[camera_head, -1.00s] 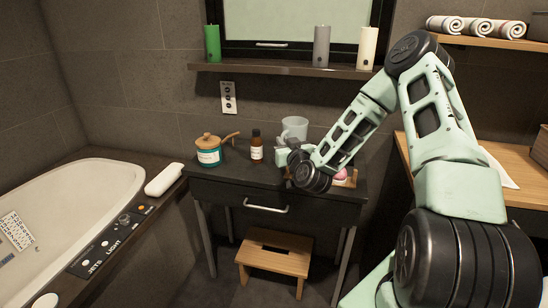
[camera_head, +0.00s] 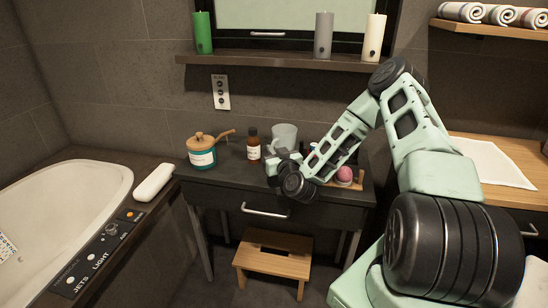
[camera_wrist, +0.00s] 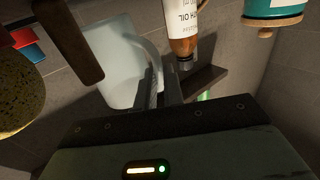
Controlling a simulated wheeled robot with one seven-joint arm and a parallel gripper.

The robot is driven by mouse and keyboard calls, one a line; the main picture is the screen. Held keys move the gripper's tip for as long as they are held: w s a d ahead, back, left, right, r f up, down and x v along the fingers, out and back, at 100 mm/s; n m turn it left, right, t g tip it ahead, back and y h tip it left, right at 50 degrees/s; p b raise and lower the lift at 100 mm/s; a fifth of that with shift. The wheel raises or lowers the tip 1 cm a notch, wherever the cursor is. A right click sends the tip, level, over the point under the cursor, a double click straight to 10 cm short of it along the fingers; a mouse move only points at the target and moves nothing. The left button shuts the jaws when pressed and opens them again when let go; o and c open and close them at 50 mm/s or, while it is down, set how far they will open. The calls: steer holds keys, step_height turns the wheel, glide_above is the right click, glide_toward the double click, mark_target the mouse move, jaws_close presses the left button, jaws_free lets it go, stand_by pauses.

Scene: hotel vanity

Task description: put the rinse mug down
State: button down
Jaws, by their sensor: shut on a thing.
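The rinse mug (camera_head: 284,137) is a pale, translucent grey-blue cup at the back of the dark vanity table (camera_head: 232,177). In the wrist view the mug (camera_wrist: 118,62) fills the upper left, with its handle toward my gripper. My gripper (camera_wrist: 163,88) is shut on the mug at its handle side. In the head view my gripper (camera_head: 272,168) is just in front of the mug, partly hidden by my wrist. The mug's base is hidden there, so I cannot tell whether it touches the tabletop.
A brown bottle (camera_head: 253,145) stands close left of the mug, and a teal-banded pot (camera_head: 202,157) further left. A wooden tray (camera_head: 358,184) with a pink round item (camera_head: 344,174) is to the right. A candle shelf (camera_head: 290,62) runs above. Bare tabletop lies in front of the bottle.

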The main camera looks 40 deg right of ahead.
steer(key=shift+f, duration=1.2)
steer(key=shift+f, duration=0.1)
steer(key=c, duration=1.5)
jaws_free()
